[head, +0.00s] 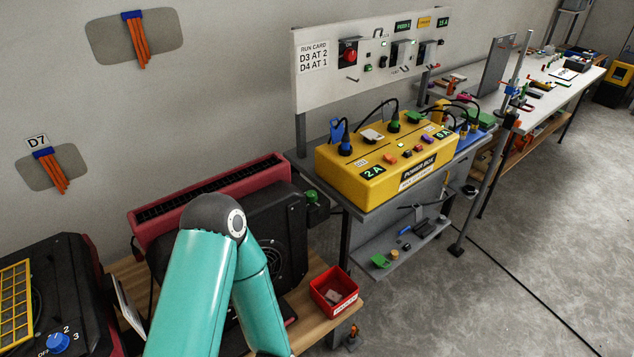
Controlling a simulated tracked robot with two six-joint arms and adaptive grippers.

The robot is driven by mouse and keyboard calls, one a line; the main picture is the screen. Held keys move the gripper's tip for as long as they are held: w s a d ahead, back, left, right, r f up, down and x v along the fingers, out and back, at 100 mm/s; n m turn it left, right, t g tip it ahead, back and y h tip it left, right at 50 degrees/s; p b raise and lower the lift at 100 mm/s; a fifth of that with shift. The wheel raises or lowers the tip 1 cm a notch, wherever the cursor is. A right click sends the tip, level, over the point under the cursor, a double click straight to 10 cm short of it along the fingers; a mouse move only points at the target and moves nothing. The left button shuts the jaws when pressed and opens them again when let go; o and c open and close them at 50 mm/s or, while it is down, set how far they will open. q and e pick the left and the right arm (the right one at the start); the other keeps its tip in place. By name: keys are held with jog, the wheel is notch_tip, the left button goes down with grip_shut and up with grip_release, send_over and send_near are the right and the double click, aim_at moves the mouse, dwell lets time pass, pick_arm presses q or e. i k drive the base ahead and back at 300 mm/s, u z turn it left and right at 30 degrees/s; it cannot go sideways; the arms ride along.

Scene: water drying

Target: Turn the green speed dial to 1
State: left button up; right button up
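A small green knob (311,196) shows on a black box at the right end of the black fan machine (285,225), beside the red unit. I take it to be the green speed dial, but its pointer and numbers are too small to read. One of my teal arms bends in front of the machine and hides much of its front and left side. The forearm runs down out of the picture. Neither gripper is in view.
A red bin (334,290) stands on the wooden bench's right end. A yellow power box (375,165) is on the grey table. A run card (313,57) reads "D3 AT 2, D4 AT 1".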

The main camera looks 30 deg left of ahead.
aim_at(311, 195)
jog(key=u, duration=0.3)
jog(key=i, duration=0.65)
jog(key=u, duration=0.55)
jog(key=k, duration=0.9)
jog(key=u, duration=0.15)
jog(key=i, duration=0.9)
jog(key=z, duration=0.1)
